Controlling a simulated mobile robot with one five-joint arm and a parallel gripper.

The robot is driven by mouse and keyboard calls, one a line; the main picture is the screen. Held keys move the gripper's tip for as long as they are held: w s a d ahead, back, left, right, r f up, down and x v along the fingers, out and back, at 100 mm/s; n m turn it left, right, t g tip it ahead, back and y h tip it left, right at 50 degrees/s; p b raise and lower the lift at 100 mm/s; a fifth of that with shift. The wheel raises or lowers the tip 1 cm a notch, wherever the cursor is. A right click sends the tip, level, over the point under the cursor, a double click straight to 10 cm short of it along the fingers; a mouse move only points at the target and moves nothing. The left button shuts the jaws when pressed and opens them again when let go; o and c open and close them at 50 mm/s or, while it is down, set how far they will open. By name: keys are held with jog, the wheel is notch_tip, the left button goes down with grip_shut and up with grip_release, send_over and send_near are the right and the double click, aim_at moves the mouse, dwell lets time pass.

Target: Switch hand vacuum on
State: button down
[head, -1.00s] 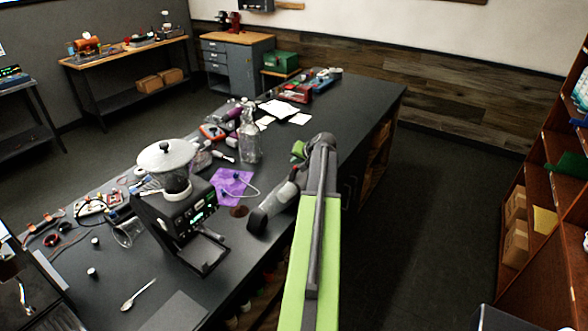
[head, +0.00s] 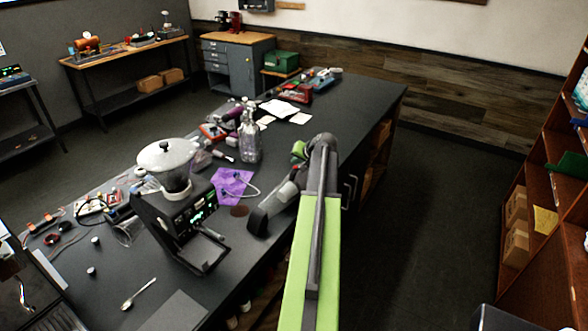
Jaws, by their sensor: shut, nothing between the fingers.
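The hand vacuum (head: 265,213), dark with a grey body, lies on the near right edge of the long dark workbench. Its far end is partly hidden by my arm, and a small red spot shows there. I cannot make out its switch or tell whether it is on. My gripper (head: 299,151), with green parts, is just beyond the vacuum's far end, low over the bench. It is shut and holds nothing. My arm hides part of it, and I cannot tell whether it touches the vacuum.
On the workbench (head: 345,110), a coffee grinder (head: 185,215) with a white-lidded top stands left of the vacuum. Several small parts and tools clutter the left side. A wooden shelf (head: 545,200) stands right, across open floor.

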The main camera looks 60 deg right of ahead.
jog(key=shift+f, duration=0.3)
jog(key=shift+f+b, duration=0.15)
jog(key=shift+b, duration=0.15)
jog(key=shift+r+p, duration=0.65)
notch_tip(320, 180, up, 6)
jog(key=p, duration=0.6)
